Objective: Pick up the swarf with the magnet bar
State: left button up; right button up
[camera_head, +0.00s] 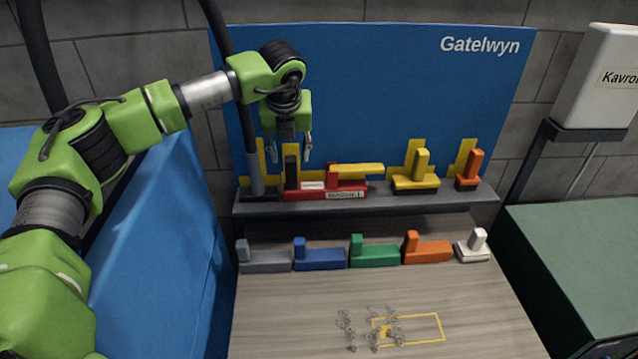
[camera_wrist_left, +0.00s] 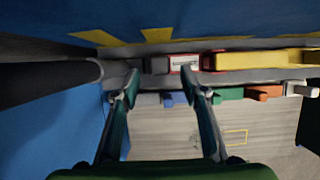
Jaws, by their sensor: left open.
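The swarf (camera_head: 348,330) is a scatter of small grey curls on the wooden bench top, partly inside a yellow outlined rectangle and partly left of it. A red bar with white labels (camera_head: 318,194), which looks like the magnet bar, lies on the grey back shelf. A dark upright piece (camera_head: 291,172) stands at its left end. My left gripper (camera_head: 289,152) is open, pointing down over that left end. In the left wrist view, the open fingers (camera_wrist_left: 160,78) have the dark piece and the red bar's white label (camera_wrist_left: 184,65) beyond their tips. My right gripper is not in view.
Yellow (camera_head: 415,182) and orange (camera_head: 468,183) blocks stand further right on the shelf. Several coloured L-shaped blocks (camera_head: 374,255) line the bench below. A dark post (camera_head: 255,165) rises close left of the gripper. The blue panel (camera_head: 370,85) stands behind.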

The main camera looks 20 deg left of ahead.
aim_at(291, 158)
pick_arm(q)
jog(key=p+x, duration=0.1)
jog(key=x, duration=0.1)
jog(key=p+x, duration=0.2)
jog(key=shift+w+a+r, duration=0.15)
jog(key=shift+w, duration=0.1)
jog(key=shift+w+f, duration=0.2)
jog(key=shift+f, duration=0.2)
jog(key=shift+c, duration=1.2)
jog(key=shift+s, duration=0.1)
grip_shut()
jog(key=shift+r, duration=0.1)
